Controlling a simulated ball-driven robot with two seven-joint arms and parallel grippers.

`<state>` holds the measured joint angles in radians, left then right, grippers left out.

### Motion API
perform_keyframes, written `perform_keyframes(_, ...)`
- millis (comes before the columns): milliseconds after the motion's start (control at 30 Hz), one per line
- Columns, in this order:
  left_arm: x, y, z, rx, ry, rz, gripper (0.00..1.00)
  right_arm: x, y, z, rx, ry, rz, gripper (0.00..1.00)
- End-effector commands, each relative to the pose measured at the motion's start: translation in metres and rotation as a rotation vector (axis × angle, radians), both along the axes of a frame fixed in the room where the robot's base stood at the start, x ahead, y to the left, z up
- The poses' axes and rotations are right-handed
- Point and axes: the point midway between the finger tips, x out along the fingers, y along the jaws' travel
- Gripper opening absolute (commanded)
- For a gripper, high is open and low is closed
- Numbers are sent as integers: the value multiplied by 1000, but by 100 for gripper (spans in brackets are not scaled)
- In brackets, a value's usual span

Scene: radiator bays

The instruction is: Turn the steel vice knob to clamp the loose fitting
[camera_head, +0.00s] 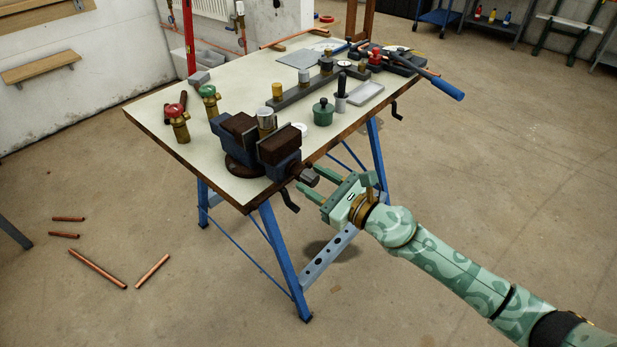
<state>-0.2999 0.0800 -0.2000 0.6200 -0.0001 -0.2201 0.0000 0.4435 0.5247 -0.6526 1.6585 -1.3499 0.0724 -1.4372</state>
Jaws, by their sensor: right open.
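The vice (233,163) is blue-grey with dark brown jaw blocks and sits at the near corner of the workbench. The loose fitting (266,122), brass with a silvery top, stands upright between the jaws; whether the jaws touch it I cannot tell. The steel vice knob (309,175) sticks out from the vice's right end, past the bench edge. My right gripper (308,177) is open, its two green fingers pointing at the knob, one on either side of its end in the picture. Contact with the knob cannot be made out. My left gripper is out of view.
On the bench (160,107) stand red-handled (177,122) and green-handled (209,99) valves, a green pot (323,112) and a rack of fittings (300,92). A dark crank (289,200) hangs below the edge near my gripper. Copper pipes (97,269) lie on the floor.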

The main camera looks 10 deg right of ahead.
Motion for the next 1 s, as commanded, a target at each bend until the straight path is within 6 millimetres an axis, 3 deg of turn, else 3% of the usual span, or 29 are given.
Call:
perform_keyframes(67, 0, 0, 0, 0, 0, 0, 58, 0, 0, 0, 0, 1, 0, 42)
perform_keyframes(200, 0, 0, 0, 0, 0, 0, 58, 0, 0, -1, 1, 2, 0, 3)
perform_keyframes(233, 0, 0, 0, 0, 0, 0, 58, 0, 0, -1, 1, 2, 0, 0)
perform_keyframes(367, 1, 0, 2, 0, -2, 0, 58, 0, 0, 0, 56, 45, -1, 0)
perform_keyframes(600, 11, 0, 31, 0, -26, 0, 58, 0, 0, 6, 629, 490, -2, 0)
perform_keyframes(1000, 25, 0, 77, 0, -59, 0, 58, 0, -1, 5, 1357, 1058, -3, 0)
